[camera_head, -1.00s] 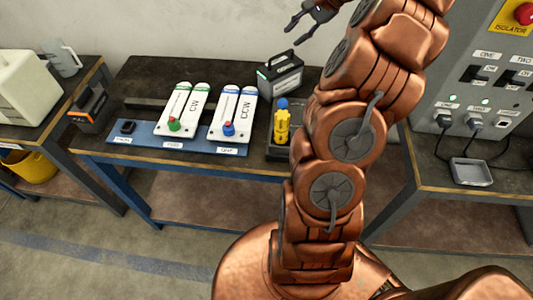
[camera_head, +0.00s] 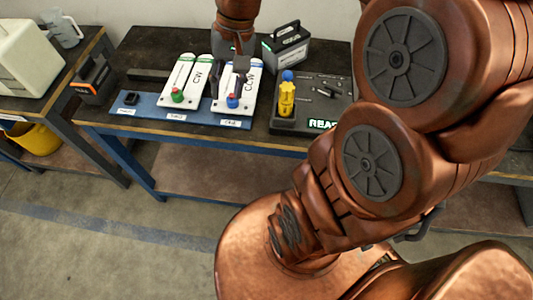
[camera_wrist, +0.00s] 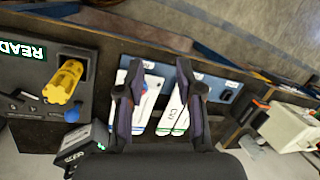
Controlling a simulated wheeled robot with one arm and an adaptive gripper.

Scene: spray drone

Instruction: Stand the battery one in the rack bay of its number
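A dark grey box with a carrying handle (camera_head: 286,46) stands upright at the back of the bench; it also shows at lower left in the wrist view (camera_wrist: 83,150). A second dark box with orange trim (camera_head: 94,80) stands at the left; its number cannot be read. I cannot tell which is battery one. My gripper (camera_head: 230,80) points down over the white board marked CCW, apart from the grey box. In the wrist view its fingers (camera_wrist: 159,70) are spread with nothing held between them. No numbered rack bay is visible now.
A black tray (camera_head: 325,108) holds a yellow tool (camera_head: 286,98). A cream container (camera_head: 25,60) and grey jug (camera_head: 64,28) stand left. My arm blocks the right side.

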